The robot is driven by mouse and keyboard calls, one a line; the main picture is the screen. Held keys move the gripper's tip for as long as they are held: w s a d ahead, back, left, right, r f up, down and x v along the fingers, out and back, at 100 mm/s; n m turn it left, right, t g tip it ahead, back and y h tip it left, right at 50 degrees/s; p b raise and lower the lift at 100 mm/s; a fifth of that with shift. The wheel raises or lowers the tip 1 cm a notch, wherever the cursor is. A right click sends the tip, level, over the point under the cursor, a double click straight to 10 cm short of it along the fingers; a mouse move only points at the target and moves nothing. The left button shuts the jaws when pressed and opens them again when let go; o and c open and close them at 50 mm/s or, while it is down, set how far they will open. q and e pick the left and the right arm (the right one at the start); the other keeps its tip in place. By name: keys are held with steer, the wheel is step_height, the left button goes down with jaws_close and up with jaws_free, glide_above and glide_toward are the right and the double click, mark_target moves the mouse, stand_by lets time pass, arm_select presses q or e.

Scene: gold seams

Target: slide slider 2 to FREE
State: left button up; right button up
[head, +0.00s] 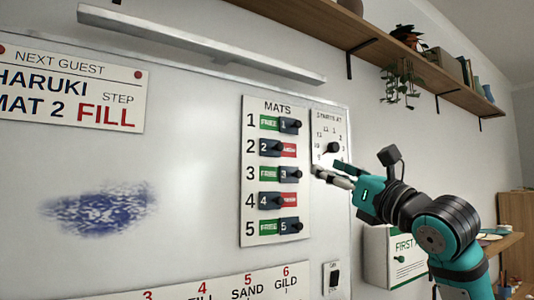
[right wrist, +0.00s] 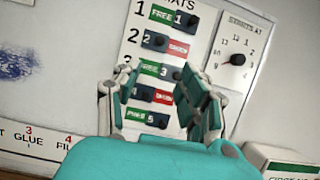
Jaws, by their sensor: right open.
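The MATS board (head: 276,238) hangs on the white wall panel with numbered rows. Slider 2 (head: 268,147) is a dark block with a black knob at the left end of its row, with a red label bare to its right. It also shows in the right wrist view (right wrist: 153,41), above the fingers. My right gripper (head: 321,175) is just right of the board in the head view, about level with row 3. In the right wrist view its fingers (right wrist: 158,98) are spread, with nothing between them. It is apart from slider 2. My left gripper is not in view.
Sliders 1 (head: 290,126), 3 (head: 290,174) and 5 (head: 290,226) sit right, showing green. Slider 4 (head: 268,201) sits left, showing red. A dial panel (head: 328,125) is beside the board. A first-aid box (head: 383,270) and a switch (head: 333,278) are lower right.

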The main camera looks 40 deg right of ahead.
steer(key=p, duration=0.5)
glide_toward(281, 147)
steer(key=p+x, duration=0.5)
steer(key=x, duration=0.3)
steer(key=shift+w+r+p, duration=0.2)
steer(key=shift+r+p, duration=0.1)
steer(key=shift+w, duration=0.5)
steer(key=shift+d, duration=0.1)
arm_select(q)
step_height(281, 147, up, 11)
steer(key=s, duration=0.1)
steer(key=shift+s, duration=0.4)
arm_select(e)
jaws_close()
